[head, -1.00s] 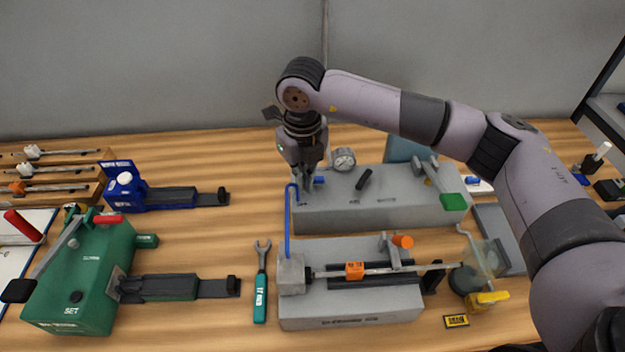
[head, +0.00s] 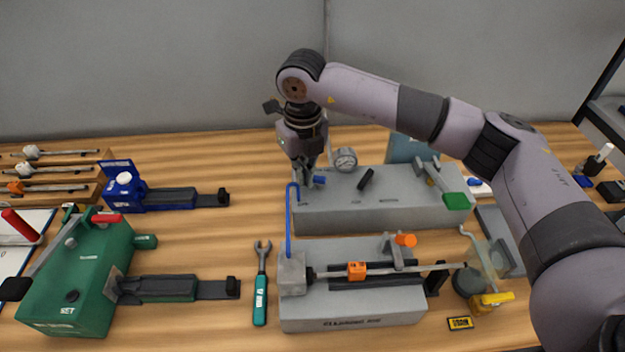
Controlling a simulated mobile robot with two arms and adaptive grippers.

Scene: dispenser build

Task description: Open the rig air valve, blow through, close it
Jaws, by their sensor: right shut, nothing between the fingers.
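The grey rig box (head: 420,212) stands at the back middle of the bench, with a round pressure gauge (head: 346,158), a black lever (head: 366,179) and a green-handled lever (head: 455,201) on it. A blue air tube (head: 289,225) runs from there to the front grey fixture (head: 350,310). My left gripper is not in view.
A green device (head: 85,285) and a blue device (head: 125,190) stand on the left. A teal wrench (head: 260,290) lies between the green device and the front fixture. A yellow-handled clamp (head: 492,299) and a yellow tag (head: 460,322) lie at the right front.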

